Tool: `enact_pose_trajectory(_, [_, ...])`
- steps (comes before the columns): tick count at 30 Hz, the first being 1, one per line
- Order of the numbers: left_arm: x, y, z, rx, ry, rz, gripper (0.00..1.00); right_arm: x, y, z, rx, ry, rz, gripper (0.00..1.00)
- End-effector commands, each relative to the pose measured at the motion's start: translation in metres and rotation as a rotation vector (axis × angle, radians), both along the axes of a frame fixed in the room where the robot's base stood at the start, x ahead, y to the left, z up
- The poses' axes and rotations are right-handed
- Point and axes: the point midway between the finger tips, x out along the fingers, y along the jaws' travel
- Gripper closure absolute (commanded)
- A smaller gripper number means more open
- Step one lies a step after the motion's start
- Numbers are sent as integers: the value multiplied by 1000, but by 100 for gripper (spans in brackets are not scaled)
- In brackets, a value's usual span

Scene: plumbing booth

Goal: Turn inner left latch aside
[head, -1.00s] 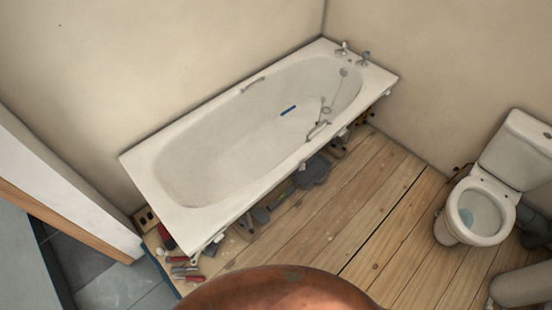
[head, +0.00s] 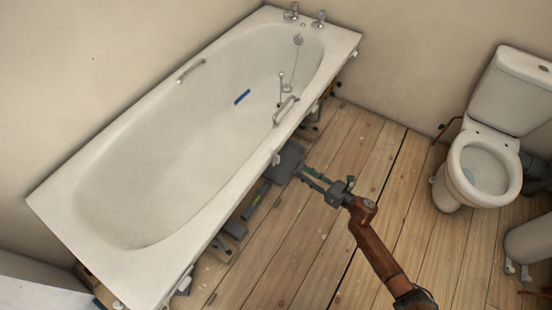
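The white bath (head: 110,258) runs diagonally along the wall, its front underside uncovered. Small white latches sit under its front rim. The inner left latch looks to be the small white tab (head: 276,159) near the middle of that edge; its turn is too small to tell. Another white tab (head: 185,284) shows at the near left end, and one (head: 313,107) further along to the right. My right gripper (head: 302,173) is over the floor just right of and below the middle tab, apart from it. Its two fingers are spread and nothing shows between them. My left gripper is not in view.
Dark tools and a grey flat item (head: 285,163) lie under the bath's front edge, close to my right gripper. The toilet (head: 485,165) stands at right.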

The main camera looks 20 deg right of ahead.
Motion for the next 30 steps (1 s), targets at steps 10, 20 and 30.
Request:
enact_pose_trajectory(10, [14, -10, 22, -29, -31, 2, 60, 22, 36, 30, -234, -230, 134, 71])
enact_pose_trajectory(20, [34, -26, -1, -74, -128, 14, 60, 61, 65, 28, -231, -224, 131, 71])
enact_pose_trajectory(30, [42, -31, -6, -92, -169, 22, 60, 75, 77, 30, -229, -224, 131, 71])
